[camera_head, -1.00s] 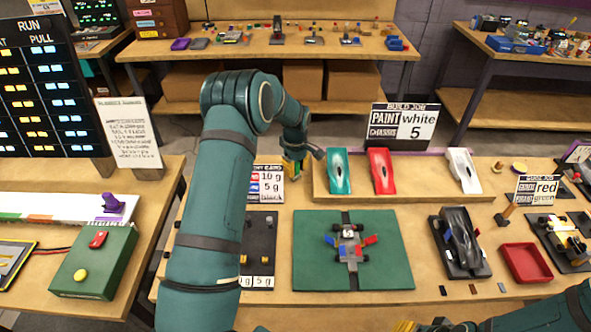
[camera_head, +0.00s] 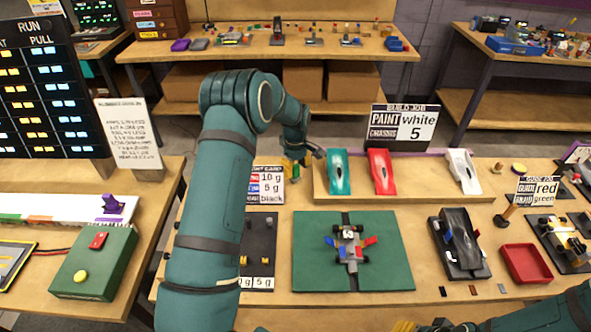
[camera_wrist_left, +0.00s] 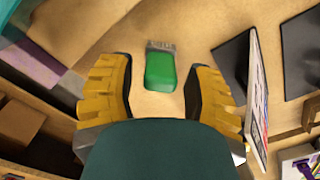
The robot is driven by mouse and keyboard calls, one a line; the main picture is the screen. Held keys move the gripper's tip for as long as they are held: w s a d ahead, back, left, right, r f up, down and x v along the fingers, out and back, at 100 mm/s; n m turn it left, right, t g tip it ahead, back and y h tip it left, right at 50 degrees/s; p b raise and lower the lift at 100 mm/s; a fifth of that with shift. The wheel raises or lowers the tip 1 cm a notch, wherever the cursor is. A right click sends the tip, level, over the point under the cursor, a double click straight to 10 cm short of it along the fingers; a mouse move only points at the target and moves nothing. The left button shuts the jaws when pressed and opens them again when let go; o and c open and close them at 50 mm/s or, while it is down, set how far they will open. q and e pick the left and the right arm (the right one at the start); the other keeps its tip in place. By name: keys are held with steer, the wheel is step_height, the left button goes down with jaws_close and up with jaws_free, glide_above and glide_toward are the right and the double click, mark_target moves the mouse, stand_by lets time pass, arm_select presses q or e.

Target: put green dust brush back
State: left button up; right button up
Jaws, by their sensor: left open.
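The green dust brush (camera_wrist_left: 160,70) lies on the wooden table top in the left wrist view, its pale bristle end pointing away from my gripper. My left gripper (camera_wrist_left: 163,88) is open, with its yellow fingers on either side of the brush and clear gaps on both sides. I cannot tell its exact height over the table. In the head view the left gripper (camera_head: 292,166) is small and partly hidden by its wrist, by the left end of the car rack. My right gripper (camera_head: 405,326) shows only as yellow finger parts at the bottom edge.
A card stand (camera_wrist_left: 257,95) rises close to the right finger in the wrist view. The wooden rack (camera_head: 420,190) holds teal, red and white car bodies. A green mat (camera_head: 310,265) with a small car, a black car stand and a red tray (camera_head: 526,263) fill the table front.

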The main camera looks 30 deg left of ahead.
mark_target(295, 166)
arm_select(q)
step_height(295, 166, up, 11)
steer(key=p, duration=0.1)
steer(key=shift+s, duration=0.1)
stand_by(0.6)
